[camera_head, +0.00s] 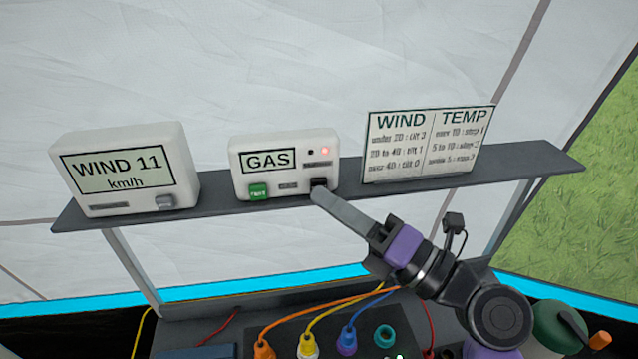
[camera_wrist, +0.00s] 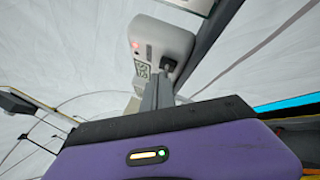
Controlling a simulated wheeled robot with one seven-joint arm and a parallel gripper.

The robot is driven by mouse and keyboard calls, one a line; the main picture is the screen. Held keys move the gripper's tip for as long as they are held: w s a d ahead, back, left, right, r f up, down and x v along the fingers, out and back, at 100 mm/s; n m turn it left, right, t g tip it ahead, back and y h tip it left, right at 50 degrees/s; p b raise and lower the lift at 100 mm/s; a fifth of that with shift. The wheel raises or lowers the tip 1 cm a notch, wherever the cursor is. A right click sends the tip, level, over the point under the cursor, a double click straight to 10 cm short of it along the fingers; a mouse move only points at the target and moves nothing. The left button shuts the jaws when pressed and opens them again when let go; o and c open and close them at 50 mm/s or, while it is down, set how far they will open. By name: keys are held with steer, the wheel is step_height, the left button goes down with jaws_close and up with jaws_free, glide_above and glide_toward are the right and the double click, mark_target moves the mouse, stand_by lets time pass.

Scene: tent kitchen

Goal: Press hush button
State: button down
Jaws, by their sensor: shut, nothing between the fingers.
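The white gas alarm box (camera_head: 285,160), marked GAS, stands on the grey shelf. A dark button (camera_head: 319,184) is at its lower right and a green button (camera_head: 258,192) at its lower left. A red light (camera_head: 325,151) glows at its upper right. My gripper (camera_head: 318,194) is shut and empty, its tips at the dark button's lower edge. In the wrist view, the alarm box (camera_wrist: 165,37) is tilted, and the shut fingers (camera_wrist: 160,82) point at the dark button (camera_wrist: 168,65). I cannot tell whether they touch it. The fingers hide part of the button.
A wind meter (camera_head: 125,168) reading 11 km/h stands left on the shelf (camera_head: 225,206). A wind and temperature chart (camera_head: 425,146) stands to the right. Below is a panel with coloured cables and plugs (camera_head: 308,345). The tent wall is behind.

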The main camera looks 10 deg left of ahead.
steer(key=shift+w+a, duration=0.1)
steer(key=shift+w, duration=0.35)
stand_by(0.7)
steer(key=shift+s, duration=0.1)
steer(key=shift+s+d+p, duration=0.25)
steer(key=shift+s+p, duration=0.4)
steer(key=shift+s, duration=0.15)
steer(key=s+p, duration=0.1)
steer(key=s, duration=0.1)
steer(key=s+d+p, duration=0.1)
steer(key=s, duration=0.1)
steer(key=shift+s+d, duration=0.2)
steer(key=shift+s, duration=0.2)
stand_by(0.7)
